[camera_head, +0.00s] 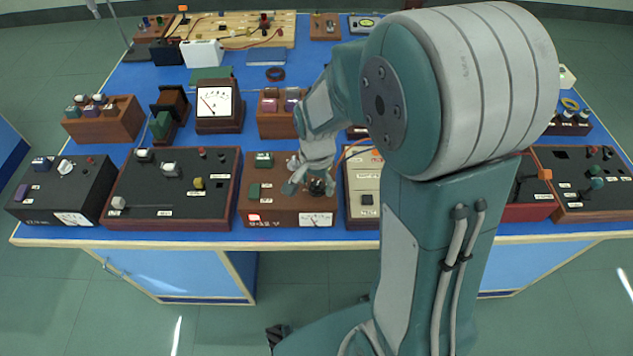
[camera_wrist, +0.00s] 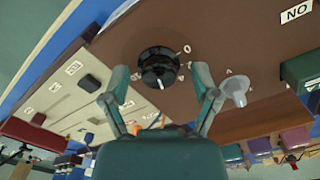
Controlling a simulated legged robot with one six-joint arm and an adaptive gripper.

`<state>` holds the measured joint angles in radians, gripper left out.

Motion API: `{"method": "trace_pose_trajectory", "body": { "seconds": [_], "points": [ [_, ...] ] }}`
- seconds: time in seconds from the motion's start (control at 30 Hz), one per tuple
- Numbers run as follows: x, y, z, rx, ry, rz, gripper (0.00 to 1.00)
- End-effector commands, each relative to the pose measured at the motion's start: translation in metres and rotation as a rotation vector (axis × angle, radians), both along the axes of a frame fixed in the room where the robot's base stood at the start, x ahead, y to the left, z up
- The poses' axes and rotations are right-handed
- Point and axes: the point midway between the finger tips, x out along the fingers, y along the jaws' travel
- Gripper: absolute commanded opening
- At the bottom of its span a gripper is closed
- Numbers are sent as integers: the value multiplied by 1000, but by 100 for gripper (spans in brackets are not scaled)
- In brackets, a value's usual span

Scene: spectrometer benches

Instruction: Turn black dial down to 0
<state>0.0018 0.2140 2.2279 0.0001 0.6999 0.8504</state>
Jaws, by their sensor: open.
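The black dial (camera_wrist: 158,66) sits on a brown panel in the wrist view. A white mark on it points toward my gripper's palm, away from the 0 label (camera_wrist: 187,49) at its upper right. My gripper (camera_wrist: 160,76) is open, with one finger on each side of the dial and gaps visible; I cannot tell if either touches. In the head view, my gripper (camera_head: 309,186) is over the brown box (camera_head: 278,203) marked with a voltage label, and the dial is largely hidden by the fingers.
A light grey knob (camera_wrist: 235,90) stands close beside the right finger in the wrist view. A beige box (camera_head: 364,190) is right of the brown box, and a black-topped box (camera_head: 172,188) is left. More instruments crowd the blue bench behind.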

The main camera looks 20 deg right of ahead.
Motion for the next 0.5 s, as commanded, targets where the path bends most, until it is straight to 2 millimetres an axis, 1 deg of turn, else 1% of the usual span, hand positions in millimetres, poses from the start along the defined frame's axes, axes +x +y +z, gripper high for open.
{"method": "trace_pose_trajectory", "body": {
  "seconds": [0.03, 0.07, 0.1, 0.17, 0.2, 0.23, 0.5],
  "points": [
    [0, 0, 0, 0, 0, 0, 79],
    [0, 0, 0, 0, 0, 0, 66],
    [0, 0, 0, 0, 0, 0, 48],
    [0, 0, 0, 0, 0, 0, 21],
    [0, 0, 0, 0, 0, 0, 3],
    [0, 0, 0, 1, -1, 0, 0],
    [1, 0, 0, 0, -1, 9, 0]
  ]
}}
